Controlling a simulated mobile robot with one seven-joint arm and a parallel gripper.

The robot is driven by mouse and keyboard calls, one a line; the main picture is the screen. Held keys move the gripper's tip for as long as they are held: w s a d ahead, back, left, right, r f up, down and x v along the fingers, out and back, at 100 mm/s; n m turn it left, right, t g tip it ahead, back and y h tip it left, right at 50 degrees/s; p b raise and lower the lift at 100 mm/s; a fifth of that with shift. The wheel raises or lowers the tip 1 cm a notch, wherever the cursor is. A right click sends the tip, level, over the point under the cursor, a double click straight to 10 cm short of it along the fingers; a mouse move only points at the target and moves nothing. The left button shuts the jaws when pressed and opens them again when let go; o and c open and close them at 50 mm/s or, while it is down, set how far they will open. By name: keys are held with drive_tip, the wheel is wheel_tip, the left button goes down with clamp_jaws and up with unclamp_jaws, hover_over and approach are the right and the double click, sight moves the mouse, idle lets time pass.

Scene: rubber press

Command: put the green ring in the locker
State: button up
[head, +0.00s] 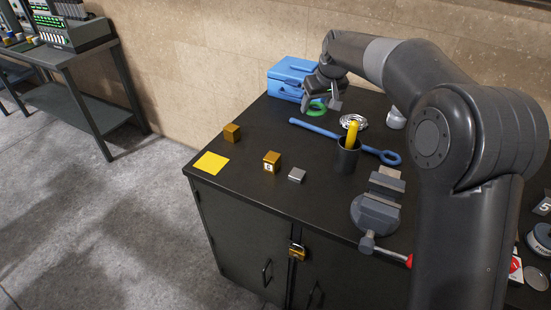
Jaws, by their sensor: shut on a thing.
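The green ring (316,111) is at the back of the dark worktop, just in front of the blue box. My gripper (320,105) reaches down over it from the right and is shut on it. The fingers hide part of the ring, and I cannot tell whether it still touches the worktop. No separate locker stands out. The black cabinet (240,235) under the worktop has two doors with handles, which look shut. A brass padlock (297,252) hangs where the doors meet.
Near my gripper are a blue toolbox (291,70), a blue wrench (315,128) and a dark cup (347,158) with a yellow object. A vise (376,207) stands front right. Wooden blocks (272,161), a metal block (297,175) and a yellow square (211,162) lie front left.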

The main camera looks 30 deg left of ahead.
drive_tip(key=f, duration=0.1)
drive_tip(key=a+f, duration=0.1)
drive_tip(key=f, duration=0.1)
drive_tip(key=s+a+f, duration=0.1)
drive_tip(key=f, duration=0.1)
drive_tip(key=shift+s+a+f, duration=0.1)
drive_tip(key=shift+a+f, duration=0.1)
drive_tip(key=shift+f, duration=0.05)
hover_over(271, 144)
drive_tip(key=s+d, duration=0.1)
wheel_tip(271, 144, down, 7)
drive_tip(key=shift+s+d+r, duration=0.1)
drive_tip(key=shift+r, duration=0.05)
drive_tip(key=shift+f, duration=1.95)
drive_tip(key=shift+f, duration=0.1)
drive_tip(key=o, duration=1)
drive_tip(key=shift+c, duration=0.2)
drive_tip(key=v, duration=1.2)
